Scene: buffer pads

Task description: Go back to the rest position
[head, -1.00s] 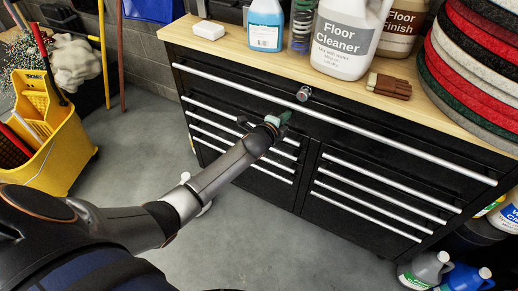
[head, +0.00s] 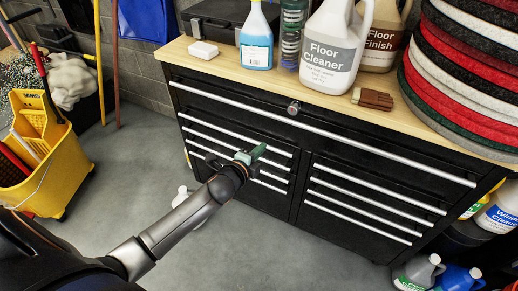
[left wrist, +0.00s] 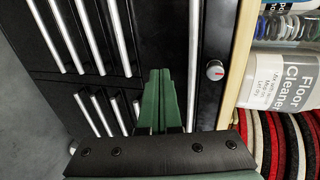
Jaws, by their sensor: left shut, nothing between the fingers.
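My left gripper (head: 250,155) is in front of the black drawer cabinet (head: 330,136), near its upper left drawers. In the left wrist view its green fingers (left wrist: 160,100) are together with nothing between them. Cabinet drawers with silver handles and a round lock knob (left wrist: 215,70) show beyond the fingers. No contact with the cabinet can be made out. My right gripper is in neither view.
The wooden cabinet top (head: 275,82) holds a white block, a blue spray bottle, a floor cleaner jug (head: 332,48), brown gloves and stacked round pads (head: 465,70). A yellow mop bucket (head: 45,155) stands at left.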

